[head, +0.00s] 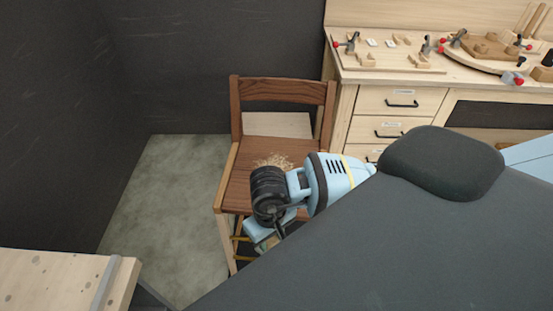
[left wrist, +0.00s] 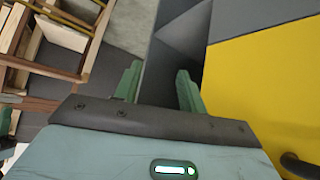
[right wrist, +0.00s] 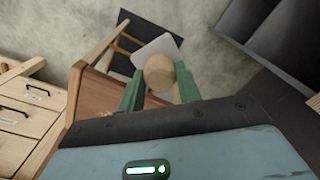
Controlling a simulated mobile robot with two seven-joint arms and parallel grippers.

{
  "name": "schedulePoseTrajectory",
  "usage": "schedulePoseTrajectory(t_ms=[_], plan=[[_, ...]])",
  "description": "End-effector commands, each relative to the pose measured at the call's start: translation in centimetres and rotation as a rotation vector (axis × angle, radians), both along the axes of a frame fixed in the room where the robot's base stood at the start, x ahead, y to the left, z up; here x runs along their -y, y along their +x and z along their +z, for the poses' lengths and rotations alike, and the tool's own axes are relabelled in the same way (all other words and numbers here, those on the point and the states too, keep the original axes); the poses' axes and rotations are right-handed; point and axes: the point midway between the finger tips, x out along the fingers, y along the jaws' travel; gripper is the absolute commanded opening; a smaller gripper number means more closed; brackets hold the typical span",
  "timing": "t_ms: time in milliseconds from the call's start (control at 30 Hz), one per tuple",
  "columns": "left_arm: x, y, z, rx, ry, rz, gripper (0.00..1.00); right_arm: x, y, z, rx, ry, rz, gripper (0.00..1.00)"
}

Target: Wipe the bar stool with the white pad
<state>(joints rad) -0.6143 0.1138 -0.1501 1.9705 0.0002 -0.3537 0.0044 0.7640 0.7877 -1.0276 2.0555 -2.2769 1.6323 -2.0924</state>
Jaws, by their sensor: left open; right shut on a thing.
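The bar stool (head: 248,172) has a brown wooden seat and a slatted back. Pale curly shavings (head: 272,162) lie on its seat. My right gripper (right wrist: 160,88) is shut on the round wooden knob of the white pad (right wrist: 165,46). In the right wrist view the pad is beyond the seat's edge (right wrist: 100,95), over the floor side; I cannot tell its height. In the head view my right wrist covers the seat's front right and the pad is hidden. My left gripper (left wrist: 157,85) is open and empty; it is outside the head view.
A workbench with drawers (head: 398,102) stands behind the stool to the right, with clamps and wooden parts on top. A pale table corner (head: 60,280) is at the lower left. Dark walls stand behind; the floor left of the stool (head: 175,200) is clear.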

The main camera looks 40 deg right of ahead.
Motion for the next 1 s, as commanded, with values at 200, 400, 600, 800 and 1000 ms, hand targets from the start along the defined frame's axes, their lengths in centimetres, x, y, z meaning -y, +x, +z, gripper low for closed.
schedulePoseTrajectory(t_ms=[200,400,600,800,1000], plan=[[0.0,-1.7,-2.1,-0.05,0.001,-0.002,0.47,1.9,1.6,-1.8,-0.008,-0.005,-0.165,0.16],[0.1,-5.0,-6.7,-0.142,0.002,-0.005,0.47,6.4,6.1,-4.5,-0.007,-0.007,-0.627,0.16],[0.2,-6.3,-10.0,-0.185,-0.001,-0.008,0.47,11.3,11.3,-4.7,-0.001,-0.006,-1.155,0.16],[0.4,-6.2,-11.9,-0.192,-0.004,-0.007,0.47,15.1,15.1,-3.3,0.003,-0.002,-1.58,0.16],[0.6,-6.2,-12.5,-0.194,-0.01,-0.002,0.47,16.8,16.6,-2.0,0.002,-0.001,-1.787,0.16]])
